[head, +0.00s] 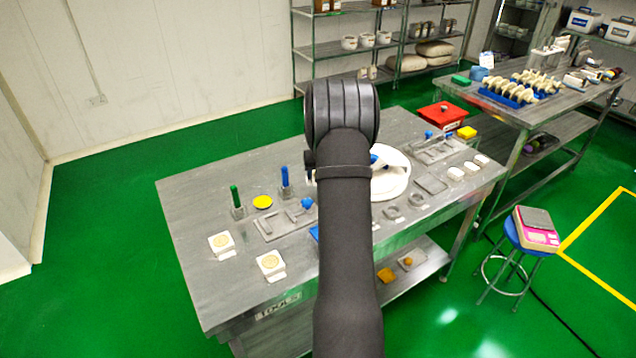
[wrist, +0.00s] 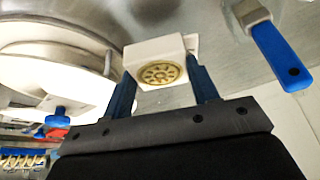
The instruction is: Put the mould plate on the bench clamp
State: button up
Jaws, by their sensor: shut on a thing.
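A white mould plate (wrist: 155,60) with a round, golden patterned disc is held between the blue fingers of my gripper (wrist: 163,82) in the wrist view. My gripper is shut on it. In the head view my dark arm hides the gripper and the held plate. Two similar white blocks with tan round patterns, one at the left (head: 221,245) and one nearer the front (head: 270,265), rest on the bench. A flat grey fixture with blue parts (head: 283,222) lies behind them; I cannot tell whether it is the bench clamp.
Green (head: 236,200) and blue (head: 285,180) upright handles stand at left. A blue-handled tool (wrist: 280,55) shows in the wrist view. The bench's back left is clear.

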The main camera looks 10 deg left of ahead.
jog(key=shift+w+a+f, duration=0.2)
jog(key=shift+a+f, duration=0.2)
jog(key=shift+a, duration=0.2)
jog(key=shift+f, duration=1.95)
jog(key=shift+f, duration=0.15)
jog(key=o, duration=1.1)
jog(key=v, duration=1.1)
jog(key=shift+o, duration=0.5)
jog(key=shift+s+r, duration=0.25)
jog(key=shift+r, duration=0.4)
